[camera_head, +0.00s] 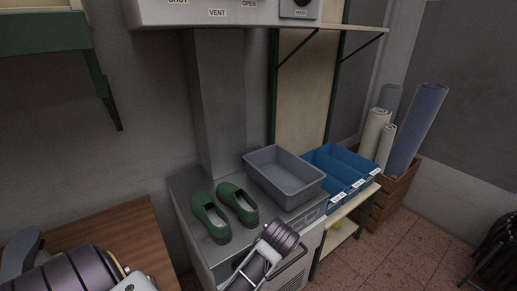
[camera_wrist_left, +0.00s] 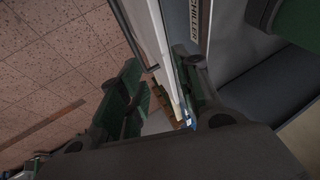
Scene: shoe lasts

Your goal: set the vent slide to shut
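The vent panel (camera_head: 225,12) is a pale housing cut off by the top edge of the head view. Its "SHUT", "VENT" and "OPEN" labels show at least in part, with "SHUT" left of "OPEN". The slide's handle is not visible, so its position cannot be read. My left gripper (camera_wrist_left: 157,60) shows in the left wrist view, with its two dark, green-padded fingers apart and nothing between them. It is not clearly visible in the head view. My right gripper is not in view.
A grey duct (camera_head: 217,100) runs below the panel to a cabinet top with green shoes (camera_head: 225,210) and a grey bin (camera_head: 284,178). Blue trays (camera_head: 345,170) stand to the right. A green-edged shelf (camera_head: 45,42) juts out at upper left. A wooden top (camera_head: 120,240) lies below.

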